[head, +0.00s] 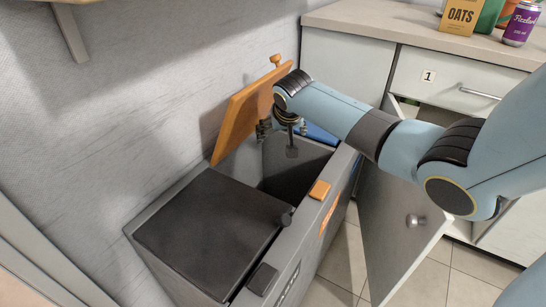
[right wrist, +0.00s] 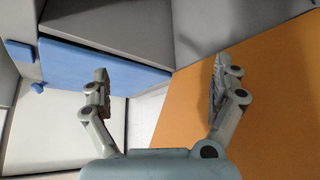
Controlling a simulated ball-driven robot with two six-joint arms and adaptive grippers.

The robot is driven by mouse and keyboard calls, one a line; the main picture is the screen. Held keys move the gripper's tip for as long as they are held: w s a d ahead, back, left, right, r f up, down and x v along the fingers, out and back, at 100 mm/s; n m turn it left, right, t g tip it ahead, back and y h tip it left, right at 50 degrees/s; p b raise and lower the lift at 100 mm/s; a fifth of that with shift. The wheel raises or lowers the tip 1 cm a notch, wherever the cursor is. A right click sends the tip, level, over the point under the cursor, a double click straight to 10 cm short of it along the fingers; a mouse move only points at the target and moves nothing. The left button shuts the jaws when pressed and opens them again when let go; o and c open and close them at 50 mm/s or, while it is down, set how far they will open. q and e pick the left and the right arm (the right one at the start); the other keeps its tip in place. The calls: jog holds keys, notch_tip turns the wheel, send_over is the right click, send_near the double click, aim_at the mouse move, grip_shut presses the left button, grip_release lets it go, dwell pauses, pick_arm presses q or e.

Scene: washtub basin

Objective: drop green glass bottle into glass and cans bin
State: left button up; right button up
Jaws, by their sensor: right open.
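My right gripper (head: 284,133) is open and empty above the opening of the middle bin, beside its raised orange lid (head: 243,112). In the right wrist view its fingers (right wrist: 162,88) are spread apart, with the orange lid (right wrist: 262,95) close on the right. The middle bin (head: 320,190) has an orange tab and an orange label too small to read, and its inside is dark. I cannot tell which bin is for glass and cans. No green glass bottle shows clearly; a cropped green object (head: 489,14) stands on the counter. My left gripper is not in view.
A bin with a shut dark lid (head: 212,230) is nearest, and a blue lid (head: 319,133) lies beyond the middle bin. An open cabinet door (head: 397,235) stands right of the bins. An oats box (head: 459,16) and a purple can (head: 521,24) are on the counter.

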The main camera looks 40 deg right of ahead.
jog(key=v, duration=1.2)
